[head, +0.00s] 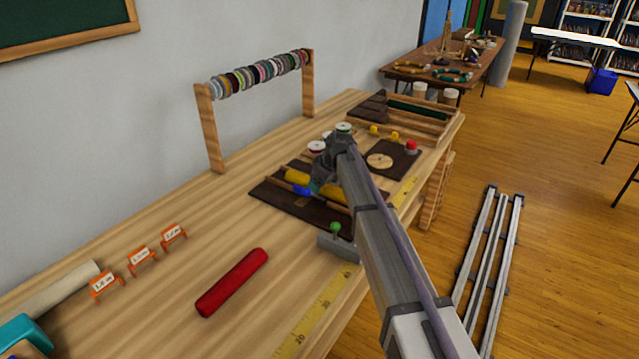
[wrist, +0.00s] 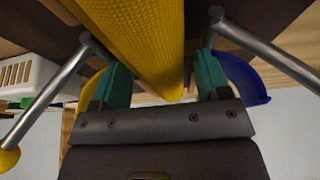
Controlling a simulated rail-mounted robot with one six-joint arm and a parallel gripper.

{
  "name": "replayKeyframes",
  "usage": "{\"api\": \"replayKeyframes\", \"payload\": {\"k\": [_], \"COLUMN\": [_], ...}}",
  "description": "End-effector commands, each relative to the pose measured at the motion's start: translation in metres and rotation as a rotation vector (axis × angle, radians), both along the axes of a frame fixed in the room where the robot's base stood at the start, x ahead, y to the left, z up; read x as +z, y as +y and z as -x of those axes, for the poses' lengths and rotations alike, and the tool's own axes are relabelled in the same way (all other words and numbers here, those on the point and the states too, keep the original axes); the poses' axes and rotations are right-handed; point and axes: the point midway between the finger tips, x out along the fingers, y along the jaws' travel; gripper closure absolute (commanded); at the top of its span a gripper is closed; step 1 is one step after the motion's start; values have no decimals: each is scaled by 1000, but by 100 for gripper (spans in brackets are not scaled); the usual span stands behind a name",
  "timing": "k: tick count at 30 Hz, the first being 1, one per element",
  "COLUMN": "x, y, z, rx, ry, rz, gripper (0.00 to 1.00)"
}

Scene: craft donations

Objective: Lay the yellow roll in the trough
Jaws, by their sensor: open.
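The yellow roll (head: 297,177) lies on a dark board (head: 270,197) on the workbench, and more yellow shows on the other side of my gripper (head: 322,183). In the wrist view the textured yellow roll (wrist: 140,40) runs between the two teal fingertips of my gripper (wrist: 160,75). The jaws are open, one on each side of the roll, with a gap visible at the right. My gripper hides the roll's middle in the head view. A long wooden-edged holder with a dark green strip (head: 417,112) stands at the back; I cannot tell whether it is the trough.
A blue piece (head: 302,191) lies beside the yellow roll. A red roll (head: 232,282) lies on clear bench nearer the front. A spool rack (head: 209,125) stands behind. A board with a wooden disc (head: 379,161) and a grey box with a green knob (head: 336,230) are near my arm.

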Motion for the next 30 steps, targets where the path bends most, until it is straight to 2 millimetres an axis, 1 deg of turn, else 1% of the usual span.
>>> {"api": "replayKeyframes", "payload": {"k": [1,6,9,11,14,18,30], "x": [18,61,83,91,95,92,92], "y": [-4,-18,-26,-30,-33,-34,-34], "z": [1,9,13,15,17,17,17], "rx": [-3,-3,-3,-3,-2,-2,-22], "ry": [-2,-2,-2,-2,-3,-3,6], "rz": [0,0,0,0,0,0,-3], "gripper": [15,15,15,15,15,15,15]}}
